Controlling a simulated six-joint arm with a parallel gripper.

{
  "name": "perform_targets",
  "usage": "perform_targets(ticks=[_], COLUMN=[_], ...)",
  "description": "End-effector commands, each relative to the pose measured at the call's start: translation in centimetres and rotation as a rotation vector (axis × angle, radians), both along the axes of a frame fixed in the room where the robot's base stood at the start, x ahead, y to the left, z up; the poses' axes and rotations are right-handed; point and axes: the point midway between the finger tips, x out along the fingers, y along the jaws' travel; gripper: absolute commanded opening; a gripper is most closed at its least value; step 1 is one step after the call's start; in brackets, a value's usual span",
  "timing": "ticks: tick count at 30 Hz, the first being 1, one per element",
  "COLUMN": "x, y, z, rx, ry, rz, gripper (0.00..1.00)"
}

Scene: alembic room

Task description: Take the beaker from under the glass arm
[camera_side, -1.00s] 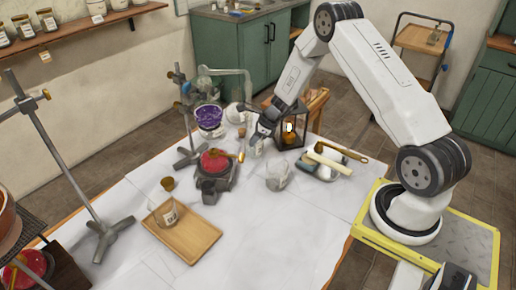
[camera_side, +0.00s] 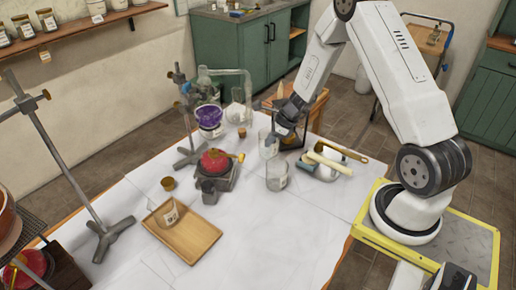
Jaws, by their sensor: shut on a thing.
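My gripper (camera_side: 274,135) is shut on a clear glass beaker (camera_side: 267,147) near the back edge of the table. The beaker looks upright; I cannot tell how far its base is from the table. The glass arm (camera_side: 234,72) reaches right from the top of the distilling glassware (camera_side: 204,84) and bends down at its end. The held beaker is to the right of that bend, apart from it. A glass flask (camera_side: 236,114) stands below the bend. Another clear beaker (camera_side: 277,178) stands on the table, just in front of the held one.
A dark-framed lantern (camera_side: 292,138) is close behind my gripper. A dish with pestle-like tools (camera_side: 328,165) is to the right. A purple-filled bowl (camera_side: 208,117) and red heater (camera_side: 214,162) are left. A wooden tray (camera_side: 190,238) holds another beaker (camera_side: 165,214).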

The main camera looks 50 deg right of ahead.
Motion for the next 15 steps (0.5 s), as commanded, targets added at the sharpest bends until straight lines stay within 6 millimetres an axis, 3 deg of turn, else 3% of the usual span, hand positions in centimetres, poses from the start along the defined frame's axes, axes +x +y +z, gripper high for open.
perform_targets(ticks=[15], x=[0.1], y=[0.0], z=[5.3], rx=[-0.001], ry=[-0.003], rz=[0.001], gripper=[0.0])
